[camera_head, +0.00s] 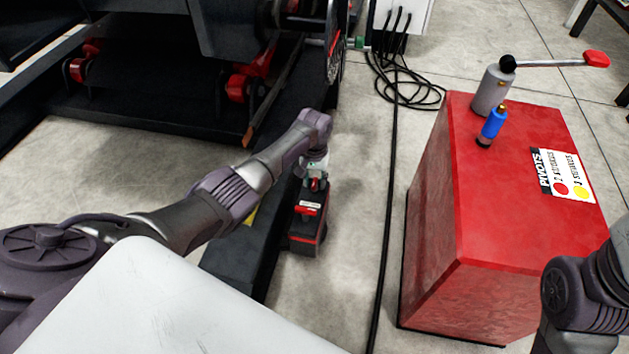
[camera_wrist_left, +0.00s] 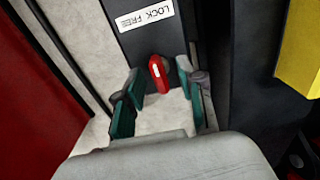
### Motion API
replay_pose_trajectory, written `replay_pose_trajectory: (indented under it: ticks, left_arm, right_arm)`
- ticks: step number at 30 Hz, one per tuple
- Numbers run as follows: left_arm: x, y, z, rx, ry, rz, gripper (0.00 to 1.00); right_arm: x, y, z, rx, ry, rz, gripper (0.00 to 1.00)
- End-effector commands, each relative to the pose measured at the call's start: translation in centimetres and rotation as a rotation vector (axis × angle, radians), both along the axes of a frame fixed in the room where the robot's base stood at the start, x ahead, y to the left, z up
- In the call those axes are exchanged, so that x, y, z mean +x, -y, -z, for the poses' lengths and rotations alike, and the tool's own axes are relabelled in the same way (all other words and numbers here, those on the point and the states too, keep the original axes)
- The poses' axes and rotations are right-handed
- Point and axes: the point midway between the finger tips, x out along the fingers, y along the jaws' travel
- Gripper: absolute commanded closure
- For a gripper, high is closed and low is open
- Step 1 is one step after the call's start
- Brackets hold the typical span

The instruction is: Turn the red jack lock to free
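The red jack lock (camera_wrist_left: 160,73) is a small rounded red lever with a white mark, on a dark plate near a white "LOCK FREE" label (camera_wrist_left: 145,17). My left gripper (camera_wrist_left: 162,88) is open, with its teal fingers on either side of the lever and a visible gap on each side. In the head view my left gripper (camera_head: 314,172) points down over the dark jack box (camera_head: 303,244) beside the black frame. The lever is small there and partly covered by the gripper. My right gripper is out of view; only part of my right arm shows at lower right.
A red cabinet (camera_head: 445,240) stands to the right, with a grey cylinder (camera_head: 490,92), a blue bottle (camera_head: 493,124) and a "PIVOTS" label (camera_head: 562,174) on top. A black cable (camera_head: 388,210) runs along the floor between. The black frame (camera_head: 262,215) borders the left.

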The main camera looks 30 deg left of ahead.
Motion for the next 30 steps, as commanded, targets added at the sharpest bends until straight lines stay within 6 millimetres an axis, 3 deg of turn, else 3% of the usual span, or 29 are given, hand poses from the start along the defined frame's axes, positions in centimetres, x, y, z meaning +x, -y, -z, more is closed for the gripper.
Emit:
replay_pose_trajectory:
  ticks: [2, 9, 25, 30]
  left_arm:
    - [0.0, 0.0, 0.0, 0.000, 0.000, 0.000, 0.61]
    - [0.0, 0.0, 0.0, 0.000, 0.000, 0.000, 1.00]
    - [-0.1, 0.1, -0.2, -0.002, -0.003, -0.083, 1.00]
    - [-0.1, 0.1, -0.3, -0.002, -0.003, -0.201, 1.00]
  right_arm:
    - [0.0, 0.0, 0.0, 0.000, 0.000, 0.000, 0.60]
    - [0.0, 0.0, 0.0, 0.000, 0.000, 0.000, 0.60]
    - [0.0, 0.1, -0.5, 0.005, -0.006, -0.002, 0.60]
    - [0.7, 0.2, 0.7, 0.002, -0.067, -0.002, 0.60]
